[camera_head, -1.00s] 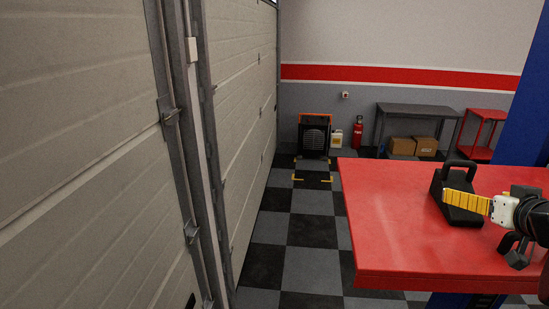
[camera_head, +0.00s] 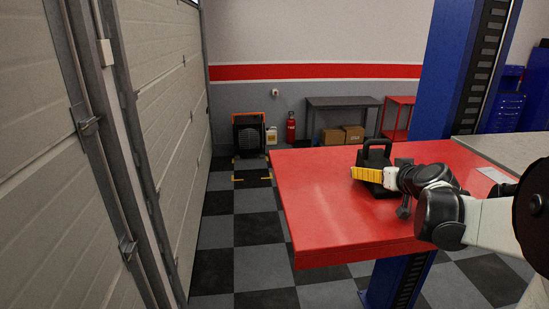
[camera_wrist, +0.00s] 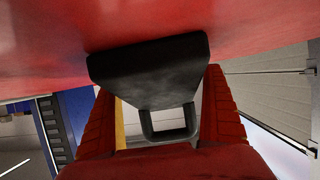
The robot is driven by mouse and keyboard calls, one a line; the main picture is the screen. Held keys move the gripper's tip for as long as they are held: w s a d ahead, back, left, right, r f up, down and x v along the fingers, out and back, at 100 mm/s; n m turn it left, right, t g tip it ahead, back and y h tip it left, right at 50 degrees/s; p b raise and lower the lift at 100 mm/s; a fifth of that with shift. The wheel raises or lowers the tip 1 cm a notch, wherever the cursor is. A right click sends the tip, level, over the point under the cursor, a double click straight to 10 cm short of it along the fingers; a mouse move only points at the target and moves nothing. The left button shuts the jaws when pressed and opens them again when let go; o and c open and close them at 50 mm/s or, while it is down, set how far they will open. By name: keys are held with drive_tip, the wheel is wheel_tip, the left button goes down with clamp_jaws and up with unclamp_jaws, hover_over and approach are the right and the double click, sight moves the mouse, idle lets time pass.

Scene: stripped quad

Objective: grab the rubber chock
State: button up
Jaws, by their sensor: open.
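My open gripper (camera_wrist: 162,112) has one finger on each side of the handle, with gaps showing. Part of the chock is hidden behind the finger and wrist in the head view.
A dark tool-like shape (camera_head: 404,207) lies near my wrist on the table. A blue post (camera_head: 455,80) stands behind the table. A grey bench (camera_head: 343,102), boxes (camera_head: 352,134) and a red extinguisher (camera_head: 291,128) are along the back wall. The checkered floor left of the table is clear.

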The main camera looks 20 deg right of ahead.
drive_tip(key=shift+w+f, duration=0.2)
drive_tip(key=shift+w, duration=0.2)
drive_tip(key=c, duration=1.5)
drive_tip(key=shift+d+r, duration=0.1)
drive_tip(key=shift+r, duration=0.1)
